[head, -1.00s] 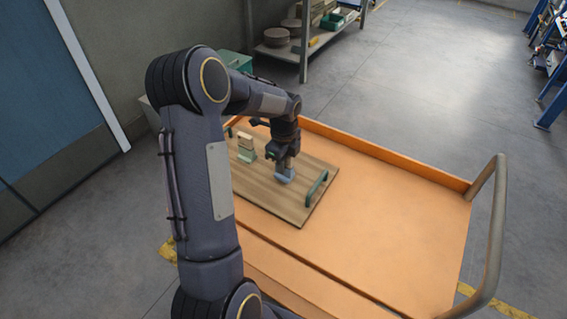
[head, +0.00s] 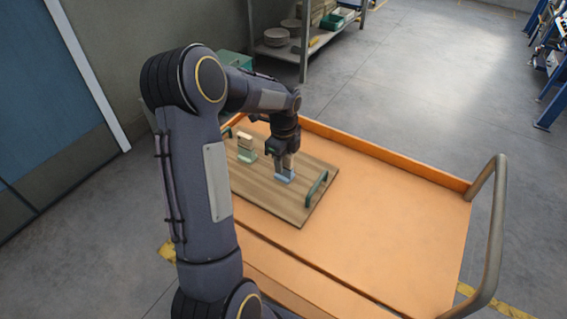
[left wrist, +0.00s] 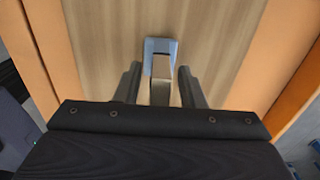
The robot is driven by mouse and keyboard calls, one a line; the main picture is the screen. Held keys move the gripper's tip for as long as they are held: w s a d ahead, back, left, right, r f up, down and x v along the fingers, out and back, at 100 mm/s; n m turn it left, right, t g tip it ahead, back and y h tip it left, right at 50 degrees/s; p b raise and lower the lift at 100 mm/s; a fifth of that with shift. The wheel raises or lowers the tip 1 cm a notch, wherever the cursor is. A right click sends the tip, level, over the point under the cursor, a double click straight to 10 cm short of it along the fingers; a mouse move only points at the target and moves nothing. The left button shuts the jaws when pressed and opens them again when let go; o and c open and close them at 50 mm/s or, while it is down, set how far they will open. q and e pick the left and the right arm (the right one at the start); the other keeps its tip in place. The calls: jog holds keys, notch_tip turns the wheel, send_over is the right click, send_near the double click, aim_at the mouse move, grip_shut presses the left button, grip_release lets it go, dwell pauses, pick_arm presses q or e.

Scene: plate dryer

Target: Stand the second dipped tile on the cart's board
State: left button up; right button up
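The second dipped tile, with a blue lower end (head: 284,176), stands on the cart's wooden board (head: 262,196), near its right green handle. In the left wrist view the tile's tan-grey upper part (left wrist: 161,80) rises between my fingers, above its blue foot (left wrist: 160,46). My left gripper (head: 284,161) is around the tile from above. In the left wrist view its fingers (left wrist: 160,88) are spread, with a gap on each side of the tile. Another tile, pale on top and green below (head: 246,148), stands on the board further left. My right gripper is out of view.
The orange cart (head: 390,225) has a raised rim at the back and a grey push handle (head: 494,235) at the right. Its deck right of the board is clear. A green board handle (head: 317,188) is close to the blue tile. A shelf (head: 303,45) stands behind.

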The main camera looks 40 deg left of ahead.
pick_arm(q)
notch_tip(320, 180, up, 10)
jog(key=shift+r+p, duration=0.2)
jog(key=shift+p, duration=0.1)
jog(key=s+d+r+n+t+h+p, duration=0.1)
jog(key=s+d+r+n+t+h, duration=0.1)
jog(key=s+d+n, duration=0.7)
jog(key=s+d+r+n+t+h+p, duration=0.1)
jog(key=s+d+r+n+t, duration=0.2)
jog(key=s+d+n, duration=0.6)
jog(key=s+r, duration=0.1)
jog(key=s, duration=0.3)
jog(key=shift+s+t+h+p, duration=0.3)
jog(key=shift+s+h+p, duration=0.05)
jog(key=shift+h, duration=0.05)
jog(key=shift+d, duration=0.1)
